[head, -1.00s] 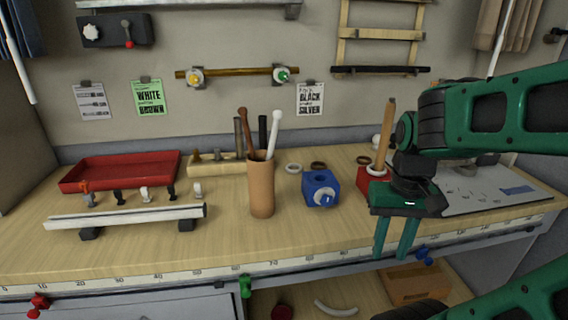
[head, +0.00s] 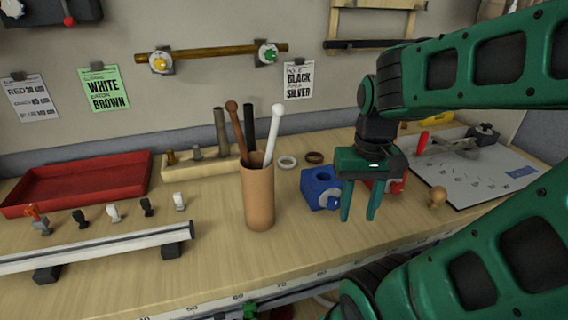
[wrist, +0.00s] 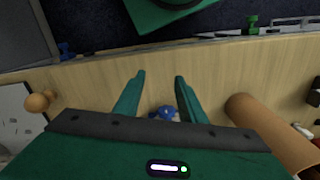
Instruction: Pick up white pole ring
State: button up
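A white ring (head: 287,162) lies flat on the table behind the blue block (head: 320,187), beside a brown ring (head: 314,157). The red block (head: 397,186) is mostly hidden behind my gripper (head: 358,216). Its upright wooden pole and the white ring around it, seen in the earlier head view, are hidden by my arm now. My gripper is open and empty, fingers pointing down, in front of the red block and just right of the blue block. In the wrist view the two fingers (wrist: 159,76) stand apart over bare wood.
A brown cup (head: 259,197) with brown and white rods stands left of the blue block. A red tray (head: 75,187) and a white rail (head: 90,249) are at left. A wooden knob (head: 437,197) and grey board (head: 470,165) are at right.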

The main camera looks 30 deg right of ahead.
jog(key=o, duration=0.7)
jog(key=shift+w+d+r+n, duration=0.1)
jog(key=shift+d+r+n, duration=0.15)
jog(key=shift+r, duration=0.45)
jog(key=w+d+r+n+t, duration=0.1)
jog(key=w+d+n, duration=0.15)
jog(key=w, duration=0.85)
jog(key=w+d+n, duration=0.1)
jog(key=w+n, duration=0.3)
jog(key=w, duration=0.7)
jog(key=w+d+r+n+t, duration=0.15)
jog(key=w+n, duration=0.25)
jog(key=w, duration=0.7)
jog(key=shift+g, duration=0.35)
jog(key=shift+w+a+f, duration=0.1)
jog(key=shift+w+f, duration=0.2)
jog(key=shift+f, duration=1.55)
jog(key=shift+w+d+f, duration=0.1)
jog(key=shift+w+f, duration=0.15)
jog(key=shift+f, duration=1.6)
jog(key=shift+w+a+f, duration=0.1)
jog(key=shift+w+f, duration=0.2)
jog(key=shift+f, duration=1.55)
